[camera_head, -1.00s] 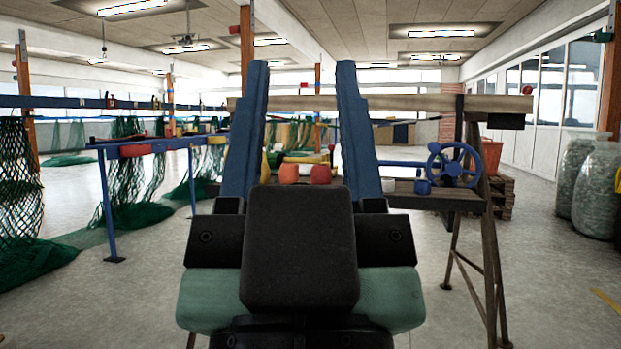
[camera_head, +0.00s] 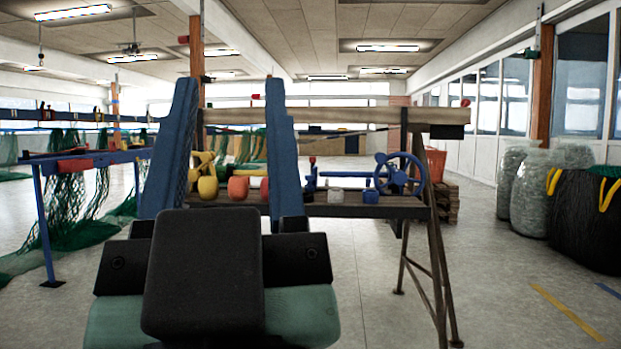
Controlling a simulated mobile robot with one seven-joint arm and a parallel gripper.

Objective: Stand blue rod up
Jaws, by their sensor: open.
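A thin blue rod (camera_head: 346,174) appears to lie level above the wooden bench (camera_head: 345,210), left of a blue wheel (camera_head: 400,173). It is small and far off, and I cannot tell whether it is loose or joined to the wheel. My gripper (camera_head: 230,85) is open and empty. Its two long blue fingers stand apart in front of the bench's left part. The blue rod is to the right of both fingers. The fingers and the gripper's dark body hide part of the bench.
Yellow (camera_head: 208,187), red-orange (camera_head: 238,187) and pale (camera_head: 335,196) pieces line the bench. A wooden beam (camera_head: 340,115) crosses above it on a trestle (camera_head: 425,260). Green nets (camera_head: 75,190) hang at left. Filled clear sacks (camera_head: 535,190) and a black bag (camera_head: 585,220) stand right. Floor between is clear.

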